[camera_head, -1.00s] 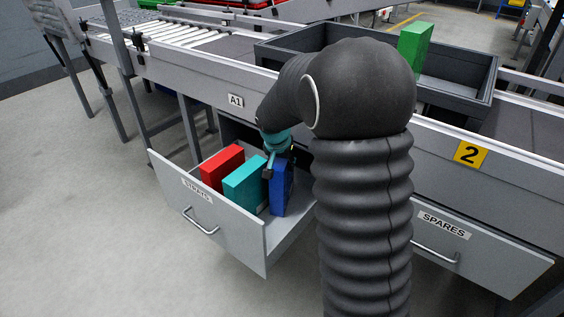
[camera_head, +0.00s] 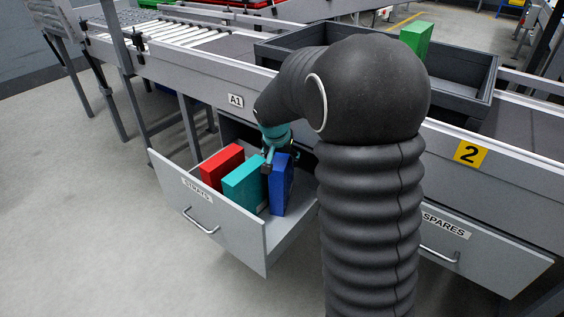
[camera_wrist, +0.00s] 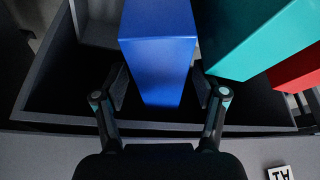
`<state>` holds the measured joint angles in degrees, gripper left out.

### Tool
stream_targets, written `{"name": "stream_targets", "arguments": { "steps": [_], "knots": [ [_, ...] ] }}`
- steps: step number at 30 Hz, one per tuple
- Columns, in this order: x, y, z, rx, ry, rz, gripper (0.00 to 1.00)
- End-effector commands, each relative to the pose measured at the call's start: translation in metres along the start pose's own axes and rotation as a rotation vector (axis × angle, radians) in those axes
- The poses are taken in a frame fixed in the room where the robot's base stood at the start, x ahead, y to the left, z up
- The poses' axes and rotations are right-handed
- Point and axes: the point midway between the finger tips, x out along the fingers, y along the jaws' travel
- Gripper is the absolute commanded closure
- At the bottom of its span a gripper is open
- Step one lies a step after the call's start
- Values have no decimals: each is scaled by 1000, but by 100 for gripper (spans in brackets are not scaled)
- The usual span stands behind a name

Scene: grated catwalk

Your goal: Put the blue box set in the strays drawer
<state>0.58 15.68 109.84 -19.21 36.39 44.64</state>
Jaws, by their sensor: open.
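The blue box set (camera_head: 280,188) stands upright in the open strays drawer (camera_head: 213,219), right of a teal box (camera_head: 243,184) and a red box (camera_head: 221,165). My gripper (camera_head: 272,158) is open at the top of the blue box set. In the wrist view the blue box set (camera_wrist: 158,60) lies between the spread fingers of my gripper (camera_wrist: 162,95), with dark gaps at its sides. The teal box (camera_wrist: 250,40) and red box (camera_wrist: 298,69) stand to its right there. My arm hides part of the drawer's right side in the head view.
A dark grey tray (camera_head: 462,99) with a green box (camera_head: 417,38) sits on the conveyor frame above. The spares drawer (camera_head: 480,252) is at the right. The A1 label (camera_head: 236,101) is on the rail above the strays drawer. Floor at the left is clear.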

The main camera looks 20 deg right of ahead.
Motion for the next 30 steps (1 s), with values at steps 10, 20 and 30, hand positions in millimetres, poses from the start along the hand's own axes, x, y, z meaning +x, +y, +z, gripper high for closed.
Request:
{"name": "stream_targets", "arguments": {
  "steps": [10, 20, 30],
  "knots": [
    [-70, 0, 0, 0, 2, -2, 29],
    [-101, 2, 2, -5, 1, -3, 29],
    [-170, 47, 67, -150, 17, -77, 29]
  ]
}}
